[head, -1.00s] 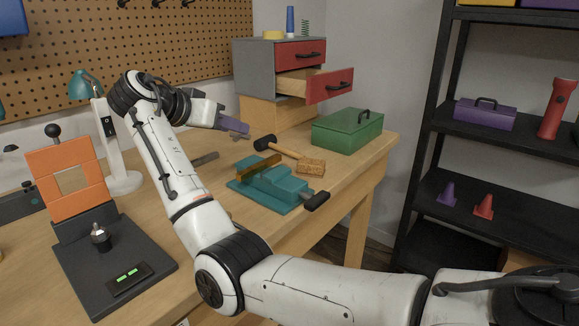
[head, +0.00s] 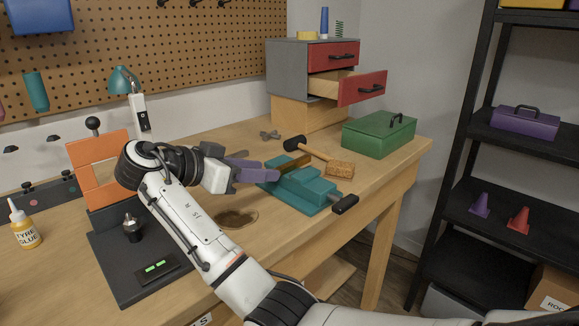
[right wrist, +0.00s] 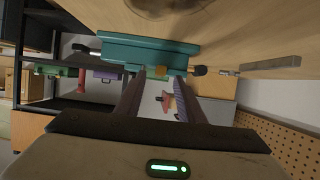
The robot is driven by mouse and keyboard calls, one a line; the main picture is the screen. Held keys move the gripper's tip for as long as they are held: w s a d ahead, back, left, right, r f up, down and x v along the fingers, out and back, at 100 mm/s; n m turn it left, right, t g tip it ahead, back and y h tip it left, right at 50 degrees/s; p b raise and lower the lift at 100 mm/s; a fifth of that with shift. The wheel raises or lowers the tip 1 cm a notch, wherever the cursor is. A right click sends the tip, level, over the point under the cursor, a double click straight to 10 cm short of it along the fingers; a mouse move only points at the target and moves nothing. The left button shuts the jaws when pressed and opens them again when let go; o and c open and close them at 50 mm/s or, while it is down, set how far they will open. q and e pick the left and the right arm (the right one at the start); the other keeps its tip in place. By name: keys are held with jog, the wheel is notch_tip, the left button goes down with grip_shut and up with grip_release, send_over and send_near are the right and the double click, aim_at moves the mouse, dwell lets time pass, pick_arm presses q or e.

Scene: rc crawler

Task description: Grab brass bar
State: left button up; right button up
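The brass bar (head: 296,163) lies along the top of the teal vise (head: 304,188), partly hidden by the vise and my fingertips. The vise stands on the bench with its black handle to the right. My right gripper (head: 268,170) is open, its purple-grey fingers pointing right at the vise's left end, close to the bar. In the right wrist view the two fingers (right wrist: 157,80) are spread with a gap between them, and the teal vise (right wrist: 150,48) is just beyond the tips. My left gripper is not in view.
A mallet (head: 322,157) lies behind the vise, with a green toolbox (head: 379,135) and a drawer cabinet (head: 290,75) further back. An orange press frame (head: 90,178) and a glue bottle (head: 24,226) stand left. A brown stain (head: 238,217) marks the clear bench front.

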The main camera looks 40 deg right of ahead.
aim_at(284, 169)
jog(key=x, duration=0.2)
jog(key=shift+d, duration=0.3)
grip_shut()
jog(key=shift+r, duration=0.1)
